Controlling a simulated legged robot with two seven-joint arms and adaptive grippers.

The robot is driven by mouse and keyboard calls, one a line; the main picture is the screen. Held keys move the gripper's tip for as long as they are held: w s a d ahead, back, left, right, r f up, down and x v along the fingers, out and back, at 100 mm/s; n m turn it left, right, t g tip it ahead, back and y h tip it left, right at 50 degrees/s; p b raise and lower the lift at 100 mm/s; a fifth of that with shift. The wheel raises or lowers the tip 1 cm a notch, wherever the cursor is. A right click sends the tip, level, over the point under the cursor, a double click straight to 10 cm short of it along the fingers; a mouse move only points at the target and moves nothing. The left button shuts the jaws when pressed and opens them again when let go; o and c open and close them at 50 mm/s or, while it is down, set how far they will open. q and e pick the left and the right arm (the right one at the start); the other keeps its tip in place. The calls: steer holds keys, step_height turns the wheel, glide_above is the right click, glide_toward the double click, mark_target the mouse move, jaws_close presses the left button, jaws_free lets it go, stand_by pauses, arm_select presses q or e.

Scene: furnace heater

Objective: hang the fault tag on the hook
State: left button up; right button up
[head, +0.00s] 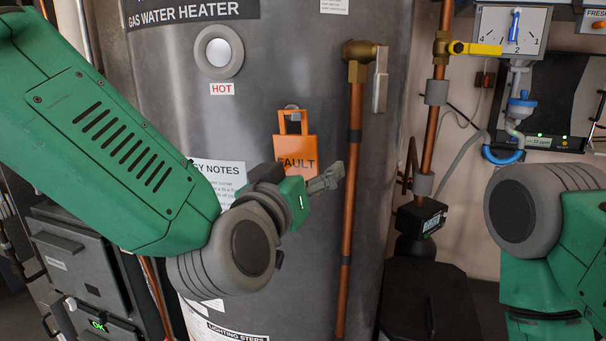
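The orange fault tag (298,146), marked FAULT, is upright against the front of the grey gas water heater (250,110). The small grey hook (291,107) shows at the top of the tag's open loop, and the tag appears to hang from it. My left gripper (331,176) is just below and right of the tag, its fingers pointing right. No tag shows between the fingers, which are seen side-on, so their opening is unclear. My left wrist hides the tag's lower edge. My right arm is at the right edge; its gripper is out of view.
A vertical copper pipe (350,220) with a brass valve (358,60) runs close to the right of my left gripper. A second pipe has a yellow-handled valve (474,48). A gauge panel (511,35) is at the upper right. A dark cabinet (75,255) stands at the lower left.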

arm_select(q)
steer(key=shift+s, duration=0.2)
steer(key=v, duration=1.1)
steer(key=s+a+f+g+y+b, duration=0.1)
steer(key=a+f+g, duration=0.25)
steer(key=f, duration=0.75)
steer(key=s+a+f+n+g+y, duration=0.15)
steer(key=a+f, duration=0.25)
steer(key=f, duration=0.6)
steer(key=a+f+m+g+y+b, duration=0.1)
steer(key=a+f+g, duration=0.2)
steer(key=f, duration=0.8)
steer(key=s+a+f+g+y, duration=0.1)
steer(key=s+a+f+g, duration=0.3)
steer(key=s+a+f, duration=0.3)
steer(key=s+a+f+g+y+b, duration=0.1)
steer(key=s+a+f+g+y, duration=0.1)
steer(key=s+a+f+g, duration=0.2)
steer(key=s+a+f, duration=0.3)
steer(key=s+f, duration=0.4)
steer(key=s, duration=0.1)
steer(key=shift+f+n, duration=0.3)
steer(key=shift+n, duration=0.05)
